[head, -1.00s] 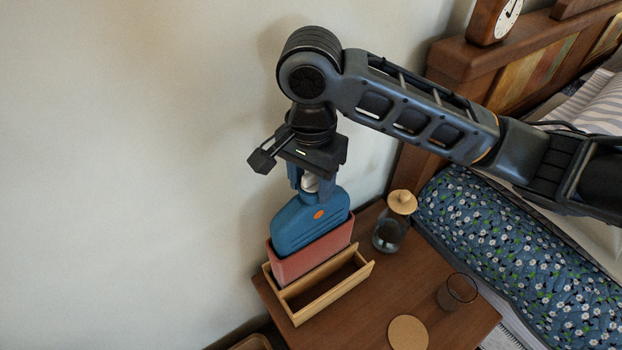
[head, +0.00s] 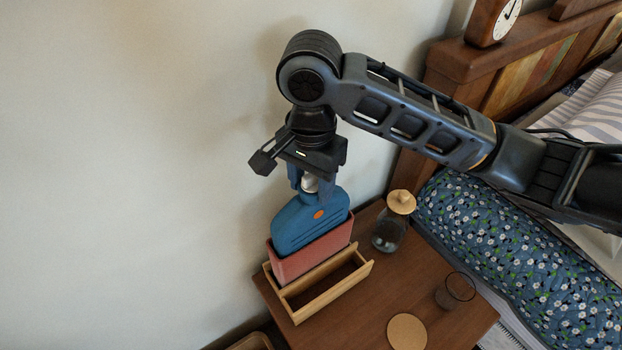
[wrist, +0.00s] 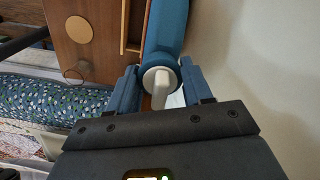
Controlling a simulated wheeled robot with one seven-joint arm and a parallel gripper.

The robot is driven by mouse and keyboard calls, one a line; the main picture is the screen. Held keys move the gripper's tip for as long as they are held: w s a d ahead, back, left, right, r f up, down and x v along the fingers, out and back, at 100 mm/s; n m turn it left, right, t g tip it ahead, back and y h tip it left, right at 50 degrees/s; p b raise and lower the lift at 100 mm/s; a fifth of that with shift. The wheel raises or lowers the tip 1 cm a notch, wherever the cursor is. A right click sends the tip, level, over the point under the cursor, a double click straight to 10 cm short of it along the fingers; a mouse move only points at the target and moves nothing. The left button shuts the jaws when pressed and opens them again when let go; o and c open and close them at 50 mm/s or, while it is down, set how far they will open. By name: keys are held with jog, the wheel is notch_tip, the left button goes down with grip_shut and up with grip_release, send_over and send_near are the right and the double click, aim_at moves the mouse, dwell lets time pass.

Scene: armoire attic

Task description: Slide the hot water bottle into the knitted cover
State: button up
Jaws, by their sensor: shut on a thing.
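The blue hot water bottle (head: 306,222) stands upright with its lower part inside the pink-red knitted cover (head: 310,256). Its upper body, with an orange oval mark, shows above the cover's rim. The cover stands in the back of a wooden holder (head: 322,299) on the bedside table. My gripper (head: 311,186) is above the bottle, pointing down, shut on its neck and pale stopper. In the wrist view the bottle (wrist: 168,30) extends away from my gripper (wrist: 160,86), with the stopper between the fingers. The bottle's bottom is hidden in the cover.
A glass jar with a wooden lid (head: 391,222) stands right of the holder on the table (head: 375,300). A drinking glass (head: 455,291) and a round cork coaster (head: 407,332) are nearer the front. The wall is close behind; the bed (head: 510,240) is at right.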

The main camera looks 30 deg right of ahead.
aim_at(311, 206)
jog(key=shift+f+b, duration=1.35)
jog(key=shift+f, duration=2.15)
dwell(2.4)
jog(key=o, duration=1.7)
jog(key=shift+r+p, duration=4.5)
jog(key=shift+p, duration=0.25)
